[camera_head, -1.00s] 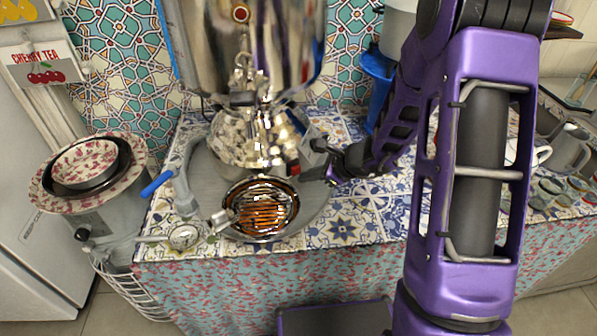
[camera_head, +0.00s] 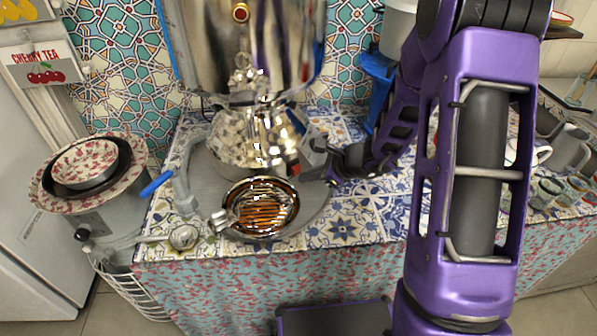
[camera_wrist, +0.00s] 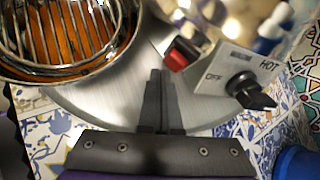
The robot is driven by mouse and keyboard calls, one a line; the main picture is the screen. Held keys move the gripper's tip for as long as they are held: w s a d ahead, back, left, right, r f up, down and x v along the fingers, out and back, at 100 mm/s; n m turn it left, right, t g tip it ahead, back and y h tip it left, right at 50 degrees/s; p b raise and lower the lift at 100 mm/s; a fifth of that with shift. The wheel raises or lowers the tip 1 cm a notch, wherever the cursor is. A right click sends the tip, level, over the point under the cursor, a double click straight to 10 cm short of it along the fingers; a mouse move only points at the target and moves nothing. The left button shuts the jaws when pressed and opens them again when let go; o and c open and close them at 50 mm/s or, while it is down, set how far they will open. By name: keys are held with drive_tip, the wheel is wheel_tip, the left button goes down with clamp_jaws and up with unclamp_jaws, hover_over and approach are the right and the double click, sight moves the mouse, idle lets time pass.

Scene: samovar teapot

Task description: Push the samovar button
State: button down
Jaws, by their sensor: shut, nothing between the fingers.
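The shiny metal samovar (camera_head: 250,55) stands on the tiled table in the head view. A red button (camera_wrist: 176,60) in a black housing sits at its base, left of a panel with a black knob (camera_wrist: 250,92) marked OFF and HOT. The button also shows as a small red spot in the head view (camera_head: 293,166). My gripper (camera_wrist: 160,72) is shut and empty. In the wrist view its fingertips appear just below and left of the button; I cannot tell whether they touch it. In the head view my gripper (camera_head: 328,173) is at the right of the samovar's base.
A round strainer with orange contents (camera_head: 258,208) sits on the grey tray (camera_head: 210,172) in front of the samovar. A blue-handled tap (camera_head: 157,183) is at left, and floral bowls (camera_head: 88,165) stand further left. Cups (camera_head: 568,150) are at far right.

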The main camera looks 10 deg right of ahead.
drive_tip(key=shift+w+a, duration=0.1)
drive_tip(key=shift+w+a, duration=0.15)
drive_tip(key=shift+w, duration=0.1)
drive_tip(key=shift+w+a, duration=0.1)
drive_tip(key=shift+w, duration=0.05)
idle(0.4)
drive_tip(key=shift+s+d+b, duration=0.3)
drive_tip(key=shift+s+b, duration=0.1)
drive_tip(key=shift+s, duration=0.15)
drive_tip(key=shift+d, duration=0.1)
drive_tip(key=shift+s+d, duration=0.5)
drive_tip(key=shift+s, duration=0.35)
drive_tip(key=shift+s+d, duration=0.55)
drive_tip(key=shift+s, duration=0.25)
drive_tip(key=shift+s+d, duration=0.5)
drive_tip(key=shift+s, duration=0.35)
